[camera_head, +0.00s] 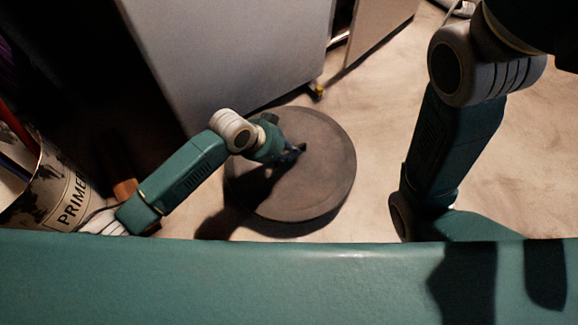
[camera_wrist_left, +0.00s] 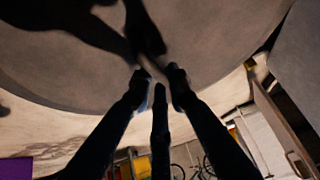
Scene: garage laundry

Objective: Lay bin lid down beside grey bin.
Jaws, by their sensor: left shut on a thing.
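The round, dark grey-brown bin lid (camera_head: 320,180) is in the middle of the head view, its flat top facing up. My left gripper (camera_head: 293,152) reaches it from the left and is shut on the handle at the lid's centre. In the left wrist view, the fingertips (camera_wrist_left: 158,82) close on the pale handle, with the lid's broad face (camera_wrist_left: 65,65) beyond. A dark shadow lies at the lid's lower left; I cannot tell if the lid touches the floor. I cannot make out the grey bin for certain. My right arm shows at the right, but its gripper does not.
A large grey box-shaped unit (camera_head: 235,50) stands just behind the lid. A primer bucket (camera_head: 55,190) stands at the far left, with a small orange-brown object (camera_head: 124,190) near it. Pale floor (camera_head: 385,110) is clear between the lid and my right arm.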

